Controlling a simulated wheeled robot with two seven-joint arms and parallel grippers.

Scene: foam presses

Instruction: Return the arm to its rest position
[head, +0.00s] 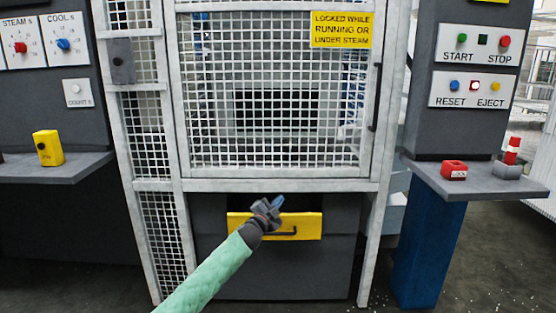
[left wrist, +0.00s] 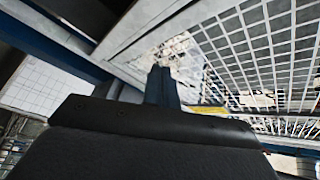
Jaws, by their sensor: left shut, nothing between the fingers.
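My left arm, in a green sleeve, reaches up from the bottom of the head view. Its gripper (head: 276,203) is shut and empty, in front of the yellow drawer front (head: 304,226) below the mesh door. I cannot tell whether it touches anything. In the left wrist view the shut fingers (left wrist: 161,85) point up toward the white mesh (left wrist: 260,50). My right gripper is not in view.
The mesh door (head: 270,100) with a yellow sign (head: 341,30) is closed. A left shelf (head: 55,167) holds a yellow box (head: 48,148). A right shelf (head: 480,186) holds a red lock box (head: 453,170) and a red-and-white object (head: 511,152). Floor shows at lower right.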

